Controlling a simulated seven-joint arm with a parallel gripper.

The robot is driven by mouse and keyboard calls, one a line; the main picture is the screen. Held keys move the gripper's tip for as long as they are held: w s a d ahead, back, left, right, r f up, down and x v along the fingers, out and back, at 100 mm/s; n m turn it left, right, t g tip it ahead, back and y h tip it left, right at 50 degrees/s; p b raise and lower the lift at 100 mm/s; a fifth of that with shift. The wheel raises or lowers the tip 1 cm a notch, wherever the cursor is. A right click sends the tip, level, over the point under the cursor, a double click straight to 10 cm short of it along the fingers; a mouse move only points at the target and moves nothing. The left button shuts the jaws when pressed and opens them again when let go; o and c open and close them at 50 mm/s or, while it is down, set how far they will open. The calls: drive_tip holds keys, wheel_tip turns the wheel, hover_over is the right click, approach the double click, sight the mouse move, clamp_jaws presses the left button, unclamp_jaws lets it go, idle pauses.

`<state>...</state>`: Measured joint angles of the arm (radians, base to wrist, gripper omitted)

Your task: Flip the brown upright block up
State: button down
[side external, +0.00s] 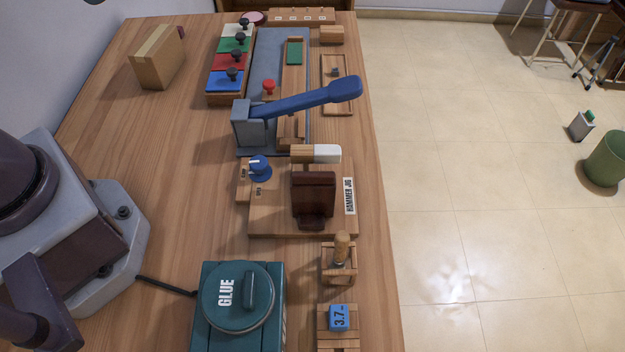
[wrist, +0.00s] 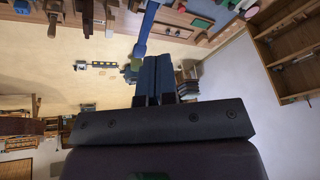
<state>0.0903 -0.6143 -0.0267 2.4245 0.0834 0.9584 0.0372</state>
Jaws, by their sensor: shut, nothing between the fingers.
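A dark brown block (side external: 313,195) stands on the wooden board marked HAMMER JIG (side external: 275,222), near the right edge of the table, in the side external view. A smaller dark part shows at its near foot. My gripper (wrist: 158,70) shows in the wrist view, its two dark fingers together with nothing between them. My gripper is not visible in the side external view, so I cannot judge its exact distance from the block. The wrist view looks across the room, with the table at its top edge.
A blue lever (side external: 310,98) on a grey bracket reaches over the table beyond the jig. A wood and white piece (side external: 316,154) and a blue knob (side external: 260,168) are close to the block. A green GLUE pot (side external: 237,297) stands nearer. A tan box (side external: 157,56) stands at back left.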

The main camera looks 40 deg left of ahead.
drive_tip(key=w+d+f+m+g+y, duration=0.2)
drive_tip(key=w+d+m+y, duration=0.1)
drive_tip(key=w+d+m, duration=0.3)
drive_tip(key=m+y, duration=0.3)
drive_tip(key=m, duration=0.5)
hover_over(313, 181)
drive_tip(key=s+a, duration=0.4)
drive_tip(key=a, duration=0.2)
wheel_tip(313, 181, down, 5)
drive_tip(key=s+d+f+m+t+y, duration=0.1)
drive_tip(key=s+d+f+m+t, duration=0.2)
drive_tip(key=d+f+m, duration=0.2)
drive_tip(key=s+d+f+m+t+y, duration=0.1)
drive_tip(key=s+d+f+m+t, duration=0.2)
drive_tip(key=d+f, duration=0.4)
drive_tip(key=s+d+m, duration=0.1)
drive_tip(key=d+m, duration=0.1)
drive_tip(key=d, duration=0.2)
drive_tip(key=shift+d+m, duration=0.4)
drive_tip(key=shift+w+f, duration=0.1)
drive_tip(key=x, duration=0.8)
drive_tip(key=r+x, duration=0.1)
drive_tip(key=x, duration=0.3)
drive_tip(key=shift+w+a+r, duration=0.1)
drive_tip(key=shift+w+a, duration=0.15)
drive_tip(key=shift+a, duration=0.1)
drive_tip(key=shift+w+a, duration=0.55)
